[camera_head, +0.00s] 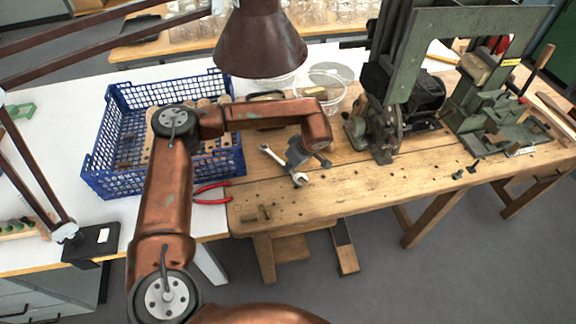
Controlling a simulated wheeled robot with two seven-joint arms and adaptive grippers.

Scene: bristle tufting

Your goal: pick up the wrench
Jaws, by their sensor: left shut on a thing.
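The wrench (273,156) is a silver metal tool over the left part of the wooden workbench top, slanting from upper left to lower right. My left gripper (291,167), small and grey at the end of my copper-coloured arm, is at the wrench's middle and shut on it. The gripper hides part of the wrench, and its fingertips are hard to make out. I cannot tell whether the wrench touches the bench or is just above it. My right gripper is not in view.
A blue crate (110,180) stands left on the white table. Red-handled pliers (211,200) lie near the bench's left edge. A clear bowl (331,75) and a green machine (408,60) stand behind. A brown lamp shade (260,42) hangs above. The bench front is mostly clear.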

